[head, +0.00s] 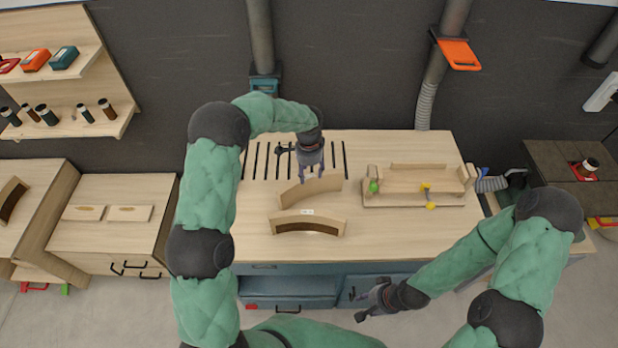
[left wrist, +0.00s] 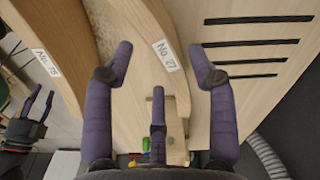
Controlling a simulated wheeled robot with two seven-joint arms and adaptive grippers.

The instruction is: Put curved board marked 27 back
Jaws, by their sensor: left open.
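The curved board marked 27 (head: 311,188) stands on the wooden worktable (head: 265,248), in front of dark slots. Its label, "No. 27" (left wrist: 167,56), shows in the left wrist view. My left gripper (head: 311,172) is over this board, open. In the left wrist view its fingers (left wrist: 160,58) lie on either side of the board's labelled edge; I cannot tell whether they touch it. A second curved board (head: 307,224) with a white label stands nearer the front; it shows at left in the wrist view (left wrist: 50,35). My right gripper (head: 361,303) is open and empty beyond the table's front.
Several parallel slots (head: 258,160) cut the table's back left. A wooden fixture (head: 410,197) with green and yellow parts sits to the right. Side cabinets (head: 112,225) stand at left, shelves (head: 75,125) above them. The table's front left is clear.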

